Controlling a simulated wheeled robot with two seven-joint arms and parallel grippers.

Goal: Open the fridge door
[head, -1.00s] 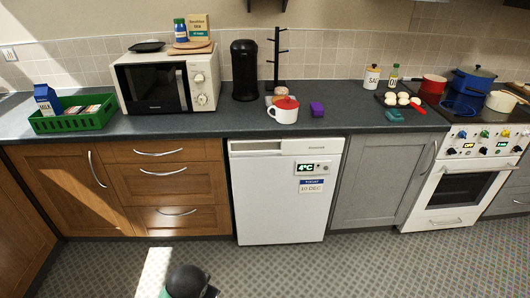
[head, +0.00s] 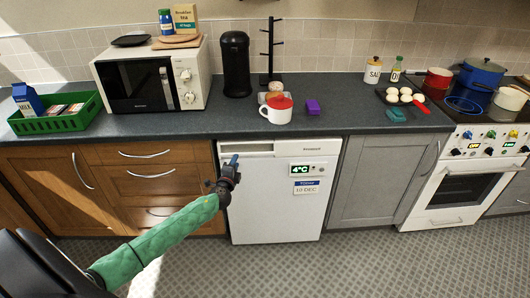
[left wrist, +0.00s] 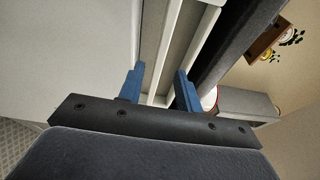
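The white fridge (head: 272,205) stands under the dark counter, its door shut, with a 4°C display and a date label on its front. A recessed strip runs along the top of its door. My left gripper (head: 234,160) is in front of the door's upper left part, its blue fingertips near that strip. In the left wrist view my left gripper (left wrist: 160,90) has its two blue fingers apart, with the white door edge (left wrist: 172,45) ahead between them. I cannot tell whether they touch it. My right gripper is not in view.
The counter (head: 190,124) overhangs the fridge just above my left gripper. Wooden drawers (head: 150,180) are left of the fridge and a grey cabinet (head: 378,180) is right. The floor in front is clear.

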